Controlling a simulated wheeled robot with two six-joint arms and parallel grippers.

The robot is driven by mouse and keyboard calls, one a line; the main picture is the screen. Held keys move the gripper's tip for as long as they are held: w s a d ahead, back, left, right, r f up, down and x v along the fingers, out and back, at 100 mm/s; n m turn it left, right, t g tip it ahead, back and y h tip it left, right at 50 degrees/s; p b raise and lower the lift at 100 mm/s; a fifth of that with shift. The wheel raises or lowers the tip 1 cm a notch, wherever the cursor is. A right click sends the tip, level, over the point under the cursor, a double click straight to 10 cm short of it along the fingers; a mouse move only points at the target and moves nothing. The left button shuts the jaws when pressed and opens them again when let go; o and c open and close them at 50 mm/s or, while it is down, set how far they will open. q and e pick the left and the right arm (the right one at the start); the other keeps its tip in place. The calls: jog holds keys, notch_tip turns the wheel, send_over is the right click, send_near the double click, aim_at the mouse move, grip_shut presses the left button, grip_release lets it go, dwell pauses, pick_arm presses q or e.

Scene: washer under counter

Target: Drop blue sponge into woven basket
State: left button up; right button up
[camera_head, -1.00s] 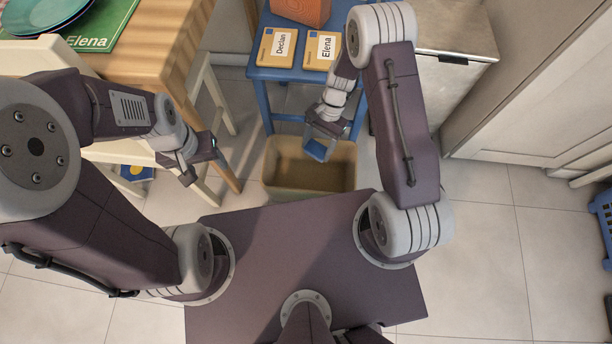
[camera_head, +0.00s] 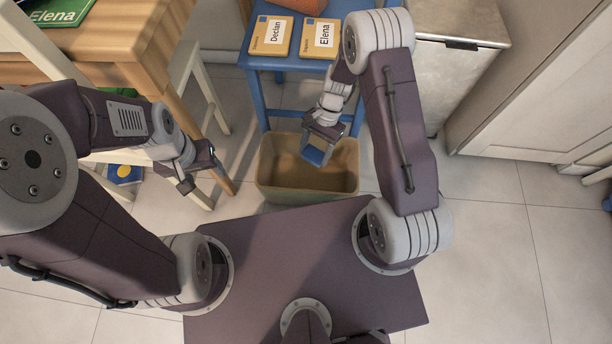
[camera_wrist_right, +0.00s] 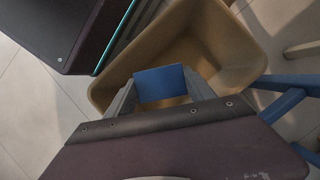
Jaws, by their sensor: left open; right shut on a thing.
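The blue sponge (camera_head: 313,156) is held in my right gripper (camera_head: 316,150), over the opening of the woven basket (camera_head: 270,190). In the right wrist view the sponge (camera_wrist_right: 160,84) sits between the two fingers of the gripper (camera_wrist_right: 161,92). The tan basket (camera_wrist_right: 235,50) is below and beyond it there, and the part of its inside that shows looks empty. The basket stands on the floor in front of the blue chair. My left gripper (camera_head: 190,180) is open and empty, to the left of the basket.
The blue chair (camera_head: 262,55) behind the basket bears two labelled yellow boxes, marked Declan (camera_head: 270,35) and Elena (camera_head: 320,38). A wooden table (camera_head: 140,45) and a white chair (camera_head: 200,75) are at the left. A metal bin (camera_head: 460,45) stands right of the blue chair.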

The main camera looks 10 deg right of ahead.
jog(key=shift+r, duration=0.1)
jog(key=o, duration=1.5)
jog(key=shift+o, duration=0.2)
jog(key=shift+r, duration=0.1)
jog(key=p+v, duration=0.6)
jog(key=v, duration=0.3)
